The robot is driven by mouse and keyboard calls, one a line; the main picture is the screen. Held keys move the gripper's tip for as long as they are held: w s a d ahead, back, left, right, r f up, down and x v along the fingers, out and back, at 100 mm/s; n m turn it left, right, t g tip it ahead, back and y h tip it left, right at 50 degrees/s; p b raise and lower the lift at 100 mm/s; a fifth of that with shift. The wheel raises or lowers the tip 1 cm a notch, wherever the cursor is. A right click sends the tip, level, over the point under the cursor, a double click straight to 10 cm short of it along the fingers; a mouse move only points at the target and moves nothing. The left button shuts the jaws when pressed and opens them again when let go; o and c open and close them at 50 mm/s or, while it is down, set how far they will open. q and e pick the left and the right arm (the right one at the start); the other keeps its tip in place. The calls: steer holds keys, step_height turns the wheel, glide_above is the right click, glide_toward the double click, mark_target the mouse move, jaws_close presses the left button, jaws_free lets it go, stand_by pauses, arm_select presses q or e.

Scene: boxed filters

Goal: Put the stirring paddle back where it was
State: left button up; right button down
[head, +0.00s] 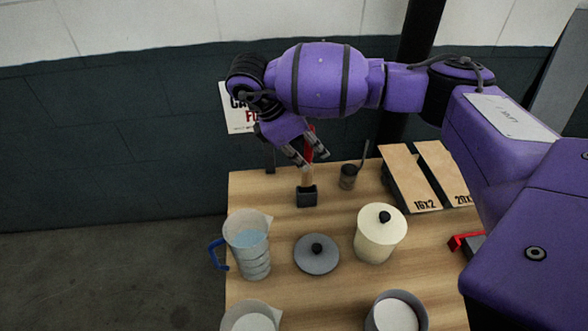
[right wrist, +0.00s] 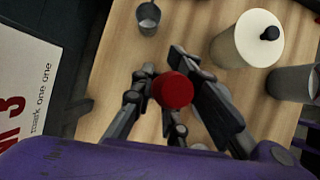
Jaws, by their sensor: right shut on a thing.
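The stirring paddle shows as a red rod (head: 310,137) with a tan lower part (head: 307,177). It stands upright, its lower end at a small black holder (head: 307,196) near the table's back edge. I cannot tell whether it rests fully in the holder or just above it. My right gripper (head: 307,156) is shut on the paddle from above. In the right wrist view the paddle's round red end (right wrist: 173,90) shows between the fingers, which hide the rest. My left gripper is not in view.
A grey cup with a spoon (head: 348,178) stands right of the holder, with boxes (head: 408,180) beyond. In front are a blue-handled jug (head: 248,242), a grey lid (head: 317,260), a cream canister (head: 378,240) and a grey pot (head: 375,318). A wall sign (right wrist: 25,85) is close behind.

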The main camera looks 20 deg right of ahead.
mark_target(308, 185)
step_height(308, 185, down, 7)
steer(key=shift+f, duration=0.1)
stand_by(0.4)
steer(key=c, duration=1.7)
jaws_free()
steer(key=v, duration=1.2)
steer(key=shift+r, duration=0.2)
steer(key=shift+f, duration=0.1)
